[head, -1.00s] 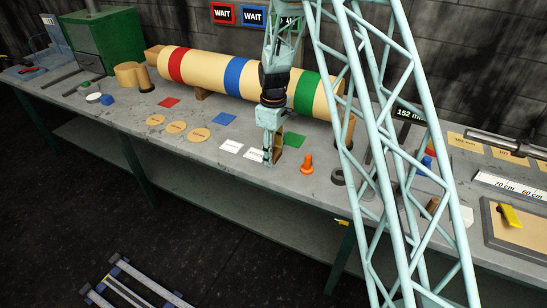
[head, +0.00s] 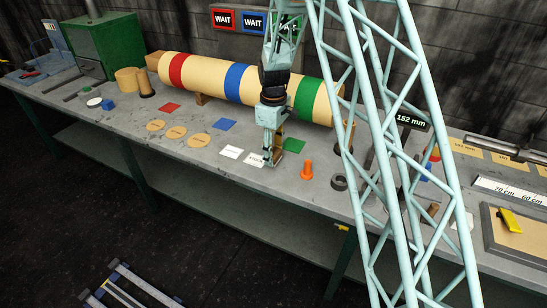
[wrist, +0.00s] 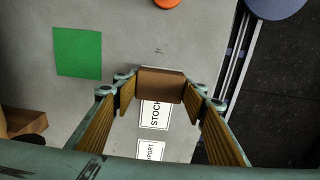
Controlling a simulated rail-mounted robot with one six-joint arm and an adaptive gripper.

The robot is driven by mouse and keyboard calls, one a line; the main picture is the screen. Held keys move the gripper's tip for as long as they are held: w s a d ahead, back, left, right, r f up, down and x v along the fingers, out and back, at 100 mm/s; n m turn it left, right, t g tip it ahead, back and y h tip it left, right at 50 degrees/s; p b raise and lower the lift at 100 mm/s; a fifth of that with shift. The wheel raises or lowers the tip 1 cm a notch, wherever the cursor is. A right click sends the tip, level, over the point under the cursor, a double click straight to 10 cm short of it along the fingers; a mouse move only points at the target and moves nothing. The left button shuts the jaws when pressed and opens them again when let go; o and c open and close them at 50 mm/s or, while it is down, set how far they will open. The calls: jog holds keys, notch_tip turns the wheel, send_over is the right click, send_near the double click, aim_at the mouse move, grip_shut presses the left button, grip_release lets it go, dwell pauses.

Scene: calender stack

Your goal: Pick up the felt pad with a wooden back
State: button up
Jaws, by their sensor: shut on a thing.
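My gripper (head: 270,157) is low over the bench, beside the white label cards and in front of the long banded roll. In the wrist view its two ridged tan fingers (wrist: 160,92) are shut on a brown wooden-looking block, the pad with a wooden back (wrist: 161,84). The pad sits crosswise between the fingertips, over the "STOCK" card (wrist: 154,115). Its felt face cannot be made out. In the head view the gripper mostly hides the pad. I cannot tell whether the pad still touches the bench.
The banded roll (head: 238,83) lies behind. A green square (head: 294,145) is beside the gripper, and an orange object (head: 307,169) and dark ring (head: 339,182) stand to the right. Round tan discs (head: 176,132) lie left. The bench front (head: 220,173) is clear.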

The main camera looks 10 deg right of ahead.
jog(key=shift+r, duration=0.4)
jog(key=s+r, duration=0.1)
jog(key=s, duration=1.5)
jog(key=shift+a+r, duration=0.15)
jog(key=shift+a, duration=0.3)
jog(key=o, duration=0.4)
jog(key=shift+c, duration=1.3)
jog(key=shift+w, duration=0.15)
